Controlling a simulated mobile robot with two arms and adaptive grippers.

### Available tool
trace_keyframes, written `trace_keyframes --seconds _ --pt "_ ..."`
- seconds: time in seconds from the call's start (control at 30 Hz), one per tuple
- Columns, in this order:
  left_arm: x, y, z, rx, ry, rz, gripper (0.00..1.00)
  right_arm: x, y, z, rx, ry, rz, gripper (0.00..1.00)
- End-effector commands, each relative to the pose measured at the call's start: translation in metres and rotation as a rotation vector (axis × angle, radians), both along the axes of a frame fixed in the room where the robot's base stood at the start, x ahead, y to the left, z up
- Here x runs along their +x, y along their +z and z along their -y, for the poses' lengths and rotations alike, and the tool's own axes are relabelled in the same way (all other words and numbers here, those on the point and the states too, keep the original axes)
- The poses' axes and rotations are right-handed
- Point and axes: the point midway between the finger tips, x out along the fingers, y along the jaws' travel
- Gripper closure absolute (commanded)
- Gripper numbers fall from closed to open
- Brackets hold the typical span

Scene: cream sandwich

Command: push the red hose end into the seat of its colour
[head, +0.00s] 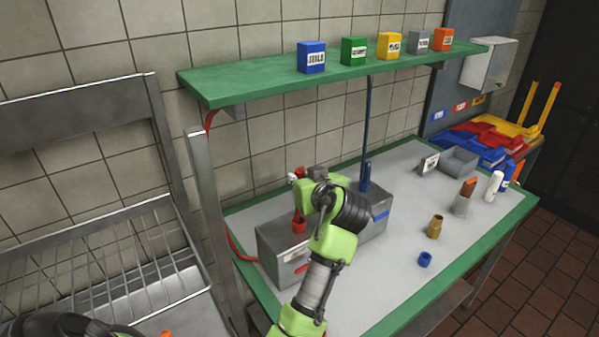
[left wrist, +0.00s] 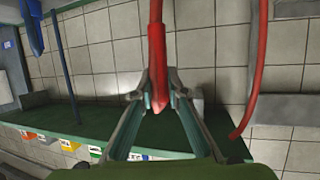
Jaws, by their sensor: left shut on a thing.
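The red hose end (left wrist: 157,50) stands between the two fingers of my left gripper (left wrist: 158,85) in the left wrist view, and the fingers are shut on it. In the head view my left gripper (head: 303,178) is above the left part of the grey box (head: 345,236). The red seat (head: 299,227) is on top of this box, just below the gripper. A narrow red part shows above its collar. I cannot tell whether the hose end is in the seat or how deep. My right gripper is not in view.
A blue hose end (head: 365,180) stands upright on the box's right side. A brass fitting (head: 435,227) and a blue ring (head: 425,259) stand on the bench (head: 390,290). The green shelf (head: 260,77) overhangs the back, with the red hose (head: 209,121) hanging at its left.

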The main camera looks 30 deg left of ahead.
Motion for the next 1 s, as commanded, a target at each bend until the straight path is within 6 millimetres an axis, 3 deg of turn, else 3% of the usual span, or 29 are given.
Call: trace_keyframes --seconds 0.43,1.0 --pt "-0.001 0.000 0.001 -0.002 0.001 0.001 1.00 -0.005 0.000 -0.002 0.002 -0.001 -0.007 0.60" --pt "-0.001 -0.048 0.000 -0.001 0.002 0.001 1.00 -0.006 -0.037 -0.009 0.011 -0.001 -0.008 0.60"
